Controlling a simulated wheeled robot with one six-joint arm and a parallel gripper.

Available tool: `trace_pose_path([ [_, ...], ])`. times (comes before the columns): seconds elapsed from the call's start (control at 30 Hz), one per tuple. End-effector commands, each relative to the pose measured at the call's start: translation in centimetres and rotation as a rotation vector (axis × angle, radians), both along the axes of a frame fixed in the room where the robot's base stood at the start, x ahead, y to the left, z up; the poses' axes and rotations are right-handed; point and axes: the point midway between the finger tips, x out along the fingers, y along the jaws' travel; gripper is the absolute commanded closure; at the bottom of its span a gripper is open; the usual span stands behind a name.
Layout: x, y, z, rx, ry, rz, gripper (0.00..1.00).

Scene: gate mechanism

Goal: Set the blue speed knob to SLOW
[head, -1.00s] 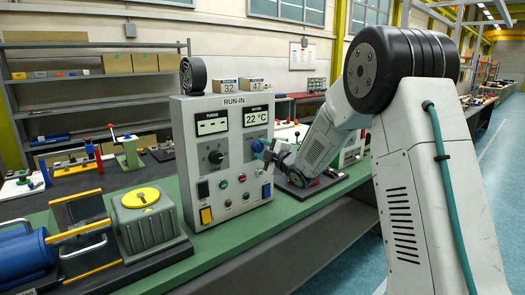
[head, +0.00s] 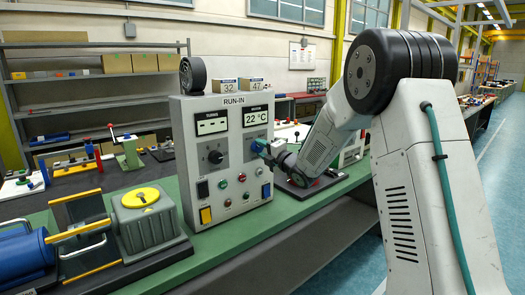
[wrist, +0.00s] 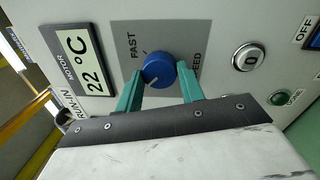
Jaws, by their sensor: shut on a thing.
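The blue speed knob (wrist: 158,70) sits on the grey run-in panel (wrist: 222,22) below the FAST label in the wrist view. A small light mark shows on its face, but its exact heading is hard to read. My gripper (wrist: 160,78) has its two teal fingers on either side of the knob and is shut on it. The SLOW label does not show. The SPEED label is partly hidden by a finger. In the head view my gripper (head: 264,148) is at the right side of the panel, and it mostly hides the knob.
The motor display (wrist: 80,62) reads 22 °C beside the knob. A white "0" push button (wrist: 248,57) and a green DONE button (wrist: 279,98) are near it. In the head view a black dial (head: 215,157) is left of the knob, and a grey box with a yellow disc (head: 147,220) stands on the green bench.

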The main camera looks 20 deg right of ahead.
Motion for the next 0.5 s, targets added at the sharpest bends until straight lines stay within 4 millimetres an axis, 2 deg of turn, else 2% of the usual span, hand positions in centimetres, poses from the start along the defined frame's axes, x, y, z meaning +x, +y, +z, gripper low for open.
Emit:
trace_pose_path([
  [0.33, -0.03, 0.00, -0.14, -0.004, 0.002, 0.000, 0.85],
  [0.37, -0.03, 0.00, -0.15, -0.004, 0.002, 0.000, 0.59],
  [0.4, -0.03, 0.00, -0.14, -0.004, 0.002, 0.000, 0.48],
  [0.43, -0.03, -0.01, -0.13, -0.004, 0.002, 0.000, 0.40],
  [0.5, -0.02, 0.00, -0.11, -0.003, 0.001, 0.000, 0.40],
])
